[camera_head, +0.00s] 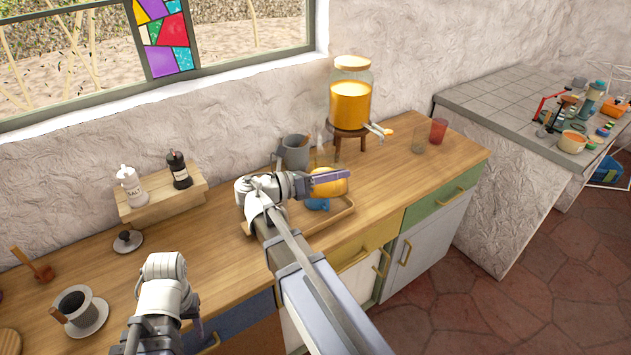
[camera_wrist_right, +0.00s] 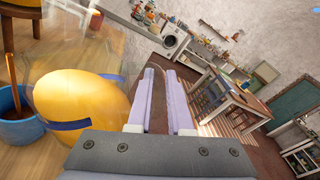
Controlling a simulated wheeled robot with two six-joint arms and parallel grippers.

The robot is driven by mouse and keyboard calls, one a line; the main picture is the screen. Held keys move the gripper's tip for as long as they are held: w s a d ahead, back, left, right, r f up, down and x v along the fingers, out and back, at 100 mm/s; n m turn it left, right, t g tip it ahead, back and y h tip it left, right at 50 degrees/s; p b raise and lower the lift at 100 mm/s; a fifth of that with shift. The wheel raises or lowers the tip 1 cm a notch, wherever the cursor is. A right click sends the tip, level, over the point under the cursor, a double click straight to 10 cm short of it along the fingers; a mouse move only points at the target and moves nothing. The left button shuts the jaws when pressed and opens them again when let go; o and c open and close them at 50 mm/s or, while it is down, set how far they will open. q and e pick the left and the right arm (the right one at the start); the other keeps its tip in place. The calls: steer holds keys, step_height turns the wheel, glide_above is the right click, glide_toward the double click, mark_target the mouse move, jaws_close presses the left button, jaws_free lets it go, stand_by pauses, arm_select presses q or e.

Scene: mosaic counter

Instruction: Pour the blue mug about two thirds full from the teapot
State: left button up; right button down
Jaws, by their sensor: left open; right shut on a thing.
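The glass teapot (camera_head: 325,184) holds orange-yellow liquid; it also fills the left of the right wrist view (camera_wrist_right: 85,105). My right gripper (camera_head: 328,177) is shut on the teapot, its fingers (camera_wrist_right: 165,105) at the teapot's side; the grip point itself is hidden. My left gripper (camera_head: 194,312) is open and empty over the counter front.
A wooden tray (camera_head: 342,215) lies under the mug. A grey mug (camera_head: 296,153) and a juice dispenser (camera_head: 350,105) on a wooden stand are behind. A clear glass (camera_head: 418,142) and red glass (camera_head: 438,131) stand right. A shelf (camera_head: 160,200) with bottles is left.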

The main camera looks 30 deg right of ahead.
steer(key=shift+w+d+r, duration=0.1)
steer(key=shift+w+r, duration=0.15)
steer(key=shift+w, duration=0.05)
steer(key=shift+s, duration=0.1)
steer(key=shift+s, duration=0.1)
steer(key=shift+s+a, duration=0.25)
steer(key=shift+s, duration=0.2)
steer(key=shift+s+a, duration=0.2)
steer(key=shift+s, duration=0.25)
steer(key=shift+s+a+f+m+b, duration=0.2)
steer(key=shift+s+f+m+b, duration=0.45)
steer(key=shift+s, duration=0.2)
stand_by(1.8)
steer(key=shift+w+d+r+n+p, duration=0.15)
steer(key=shift+w+r+n+p, duration=0.25)
steer(key=shift+w+n+p, duration=0.15)
steer(key=shift+w+d+r+n+p, duration=0.1)
steer(key=shift+w+r+n+p, duration=0.35)
steer(key=shift+w+n, duration=0.15)
stand_by(1.0)
steer(key=shift+w, duration=0.25)
stand_by(1.5)
